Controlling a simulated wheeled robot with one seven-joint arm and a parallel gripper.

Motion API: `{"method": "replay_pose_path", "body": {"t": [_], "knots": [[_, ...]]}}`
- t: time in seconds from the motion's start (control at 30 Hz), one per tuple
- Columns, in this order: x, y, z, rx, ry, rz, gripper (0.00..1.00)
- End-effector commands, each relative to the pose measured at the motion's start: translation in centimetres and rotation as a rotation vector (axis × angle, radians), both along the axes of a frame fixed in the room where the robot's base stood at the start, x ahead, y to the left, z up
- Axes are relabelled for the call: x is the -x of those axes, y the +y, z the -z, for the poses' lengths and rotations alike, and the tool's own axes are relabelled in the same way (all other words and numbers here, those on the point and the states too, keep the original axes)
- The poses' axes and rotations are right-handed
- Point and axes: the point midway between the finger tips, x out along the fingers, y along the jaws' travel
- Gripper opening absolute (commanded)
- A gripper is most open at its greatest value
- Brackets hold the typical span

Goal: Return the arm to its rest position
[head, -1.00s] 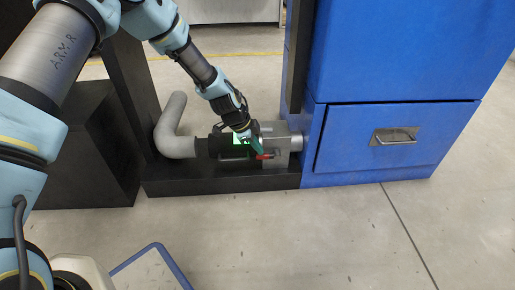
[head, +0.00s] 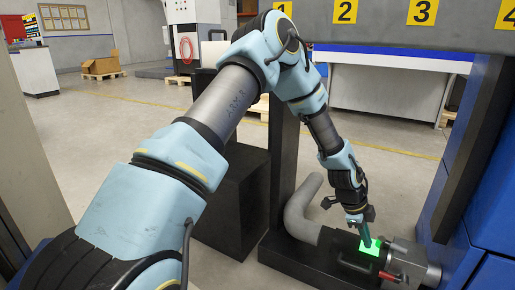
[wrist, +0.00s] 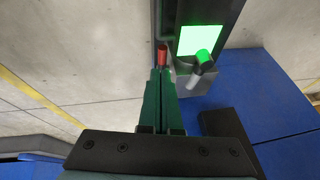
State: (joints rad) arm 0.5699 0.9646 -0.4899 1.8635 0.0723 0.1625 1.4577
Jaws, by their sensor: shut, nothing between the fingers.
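My arm (head: 225,100) reaches from the lower left over to the right and bends down in the head view. Its end, my gripper (head: 367,238), points down just above the lit green panel of a dark and grey machine unit. In the wrist view the two green fingers of my gripper (wrist: 159,75) are together with nothing between them. A red lever end (wrist: 162,56) shows just beyond the fingertips; I cannot tell whether they touch. The lit green square (wrist: 200,41) and a green-tipped knob (wrist: 204,58) are to the right of the fingers.
A thick grey bent pipe (head: 302,205) joins the machine unit on a black base. A dark upright post (head: 283,150) stands behind my arm, with a black block beside it. Blue cabinets (head: 490,210) stand at the right. Open floor lies to the left.

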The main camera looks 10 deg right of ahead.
Motion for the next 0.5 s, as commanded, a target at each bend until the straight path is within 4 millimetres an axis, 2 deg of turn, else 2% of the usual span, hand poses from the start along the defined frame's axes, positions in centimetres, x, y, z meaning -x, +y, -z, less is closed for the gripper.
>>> {"method": "replay_pose_path", "body": {"t": [0.07, 0.17, 0.33, 0.47, 0.5], "knots": [[-1.4, 1.6, -1.0, -0.023, 0.000, -0.060, 0.00], [-4.1, 5.5, -3.2, -0.075, 0.010, -0.213, 0.00], [-8.7, 15.7, -8.3, -0.185, 0.045, -0.622, 0.00], [-10.3, 24.2, -12.3, -0.242, 0.083, -0.981, 0.00], [-10.4, 26.9, -13.5, -0.255, 0.098, -1.098, 0.00]]}}
